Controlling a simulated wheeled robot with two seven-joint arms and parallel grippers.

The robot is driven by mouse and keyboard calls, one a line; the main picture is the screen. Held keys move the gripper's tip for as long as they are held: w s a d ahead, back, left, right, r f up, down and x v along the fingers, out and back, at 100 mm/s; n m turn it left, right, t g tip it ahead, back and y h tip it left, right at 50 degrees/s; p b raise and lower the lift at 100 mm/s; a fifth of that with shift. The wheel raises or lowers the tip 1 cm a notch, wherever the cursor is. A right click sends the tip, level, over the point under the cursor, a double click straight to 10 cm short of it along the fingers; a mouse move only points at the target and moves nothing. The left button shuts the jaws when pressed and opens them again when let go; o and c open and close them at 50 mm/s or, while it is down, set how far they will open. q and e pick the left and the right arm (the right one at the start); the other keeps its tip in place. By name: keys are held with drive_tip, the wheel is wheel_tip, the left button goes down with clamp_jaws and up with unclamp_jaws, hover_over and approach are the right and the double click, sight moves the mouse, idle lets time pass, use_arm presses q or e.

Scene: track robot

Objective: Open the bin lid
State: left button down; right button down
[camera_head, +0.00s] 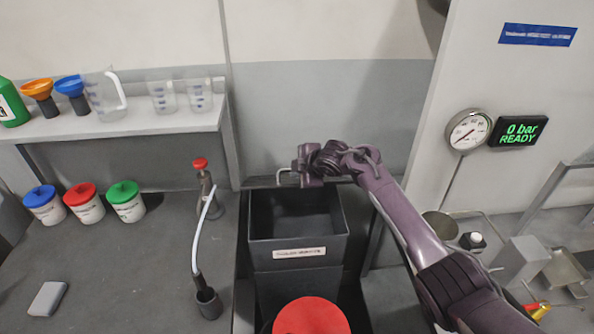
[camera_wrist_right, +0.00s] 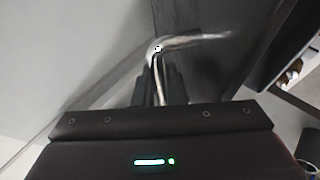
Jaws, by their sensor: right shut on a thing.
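The dark grey bin (camera_head: 298,254) stands in the middle of the head view with a pale label on its front. Its top is open and I see into its dark inside. A bent light metal handle (camera_head: 282,176) shows at the bin's back left edge, and also in the right wrist view (camera_wrist_right: 195,42), against a dark panel that looks like the lid (camera_wrist_right: 215,65). My right gripper (camera_head: 298,170) is at the bin's back edge, shut on the handle; its fingers (camera_wrist_right: 160,85) meet the bar. The lid is mostly hidden in the head view. My left gripper is not in view.
A red round top (camera_head: 312,316) is in front of the bin. Left of it are a tap with a hose (camera_head: 203,220) and several lidded tubs (camera_head: 84,202). A shelf (camera_head: 150,122) holds jugs and funnels. A wall gauge (camera_head: 468,131) is at right.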

drive_tip(key=c, duration=1.8)
unclamp_jaws()
drive_tip(key=shift+o, duration=0.2)
drive_tip(key=shift+b+v, duration=0.7)
drive_tip(key=shift+v, duration=3.2)
